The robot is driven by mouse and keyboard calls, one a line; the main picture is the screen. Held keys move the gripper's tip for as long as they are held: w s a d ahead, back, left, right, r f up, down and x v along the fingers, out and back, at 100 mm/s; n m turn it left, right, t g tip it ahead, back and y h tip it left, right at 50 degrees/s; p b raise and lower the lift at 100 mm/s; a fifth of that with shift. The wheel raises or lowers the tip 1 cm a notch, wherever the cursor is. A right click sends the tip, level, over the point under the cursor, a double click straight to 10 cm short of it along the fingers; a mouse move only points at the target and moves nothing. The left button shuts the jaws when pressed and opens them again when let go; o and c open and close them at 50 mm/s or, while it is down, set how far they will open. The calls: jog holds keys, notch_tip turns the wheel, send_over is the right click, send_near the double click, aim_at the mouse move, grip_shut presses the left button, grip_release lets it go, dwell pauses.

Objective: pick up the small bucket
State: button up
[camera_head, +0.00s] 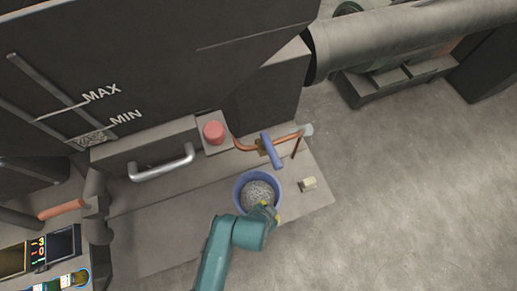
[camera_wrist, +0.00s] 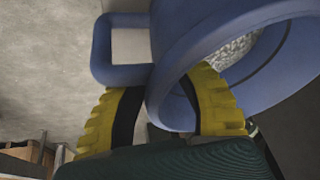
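The small bucket (camera_head: 242,197) is blue and round, with grey grainy stuff inside. It stands upright on the grey ledge in the head view. In the wrist view the bucket (camera_wrist: 215,30) fills the upper right, with its square loop handle (camera_wrist: 101,50) on the left. My gripper (camera_head: 265,211) is at the bucket's near right side in the head view. In the wrist view my gripper (camera_wrist: 163,82) has its two yellow fingers apart, with the bucket's rim between them. One finger is beside the handle, the other at the bucket's opening. I cannot tell whether they touch it.
A copper pipe with a blue-handled valve (camera_head: 271,150) stands just behind the bucket. A red button (camera_head: 213,132) and a metal handle (camera_head: 162,165) are to the left. The floor (camera_head: 400,200) to the right is clear.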

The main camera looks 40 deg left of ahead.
jog(key=shift+x, duration=1.15)
grip_shut()
jog(key=shift+r, duration=0.1)
